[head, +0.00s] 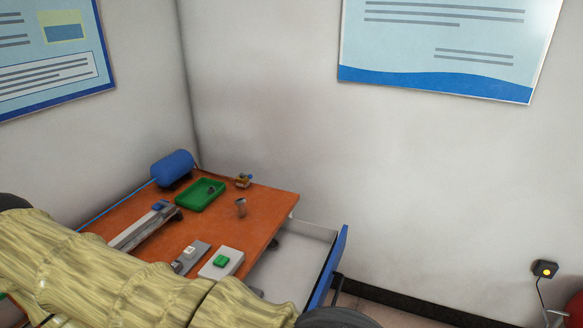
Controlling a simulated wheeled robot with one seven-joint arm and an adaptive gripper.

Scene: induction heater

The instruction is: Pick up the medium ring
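I cannot pick out the medium ring for certain. A small dark object (212,190) lies in the green tray (190,205) on the orange tabletop (215,228); it is too small to tell whether it is a ring. My gripper is not in view.
A blue cylinder (172,167) stands at the table's back left. A grey rail (145,227), a grey box (192,255) and a box with a green button (221,262) stand nearer. A blue-fronted drawer (328,268) is open at the right. A yellow-lit device (546,270) is far right.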

